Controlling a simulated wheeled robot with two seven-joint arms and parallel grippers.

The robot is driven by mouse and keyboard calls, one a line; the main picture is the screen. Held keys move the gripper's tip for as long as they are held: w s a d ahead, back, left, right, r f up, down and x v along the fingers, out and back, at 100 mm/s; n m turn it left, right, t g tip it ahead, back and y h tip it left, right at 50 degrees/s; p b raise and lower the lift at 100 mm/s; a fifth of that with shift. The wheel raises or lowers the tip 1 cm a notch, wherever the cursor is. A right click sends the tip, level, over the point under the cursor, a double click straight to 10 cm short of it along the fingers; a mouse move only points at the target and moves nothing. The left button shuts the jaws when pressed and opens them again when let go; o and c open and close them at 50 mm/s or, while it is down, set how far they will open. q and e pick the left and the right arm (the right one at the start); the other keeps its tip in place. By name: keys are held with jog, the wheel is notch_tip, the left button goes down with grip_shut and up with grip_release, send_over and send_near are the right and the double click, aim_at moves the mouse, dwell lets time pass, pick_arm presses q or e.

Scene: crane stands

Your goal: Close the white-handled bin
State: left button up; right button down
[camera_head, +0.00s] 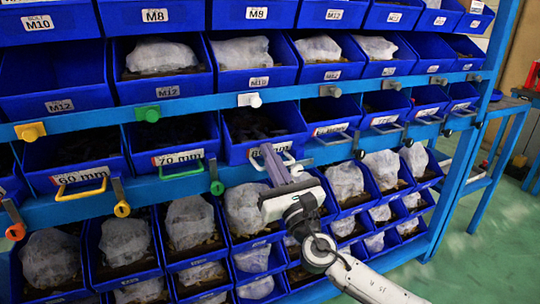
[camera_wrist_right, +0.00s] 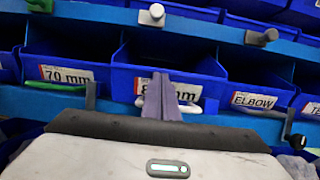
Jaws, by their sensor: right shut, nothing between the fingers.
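The white-handled bin (camera_head: 262,132) is a blue open-top bin in the middle row of the rack, beneath a white knob (camera_head: 250,100). Its label, partly covered, starts with "8" in the right wrist view (camera_wrist_right: 130,78). Its white handle (camera_wrist_right: 207,105) shows beside my fingers. My right gripper (camera_head: 268,156) is shut and empty, its fingers pointing at the bin's front by the label and handle. The fingers hide part of both. I cannot tell whether they touch the front, or how far the bin stands out. My left gripper is not in view.
The green-handled 70 mm bin (camera_head: 180,158) is on the left, and the yellow-handled 60 mm bin (camera_head: 85,176) farther left. The ELBOW bin (camera_wrist_right: 255,100) is on the right. Filled bins stand above and below. Coloured knobs stick out from the blue rails. Green floor (camera_head: 500,240) is clear at right.

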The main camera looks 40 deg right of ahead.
jog(key=w, duration=0.2)
jog(key=w+d+b, duration=0.1)
jog(key=w, duration=0.2)
jog(key=shift+d, duration=0.1)
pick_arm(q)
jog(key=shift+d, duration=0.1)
pick_arm(e)
jog(key=shift+d+r, duration=0.1)
jog(key=shift+r, duration=0.15)
jog(key=shift+s, duration=0.1)
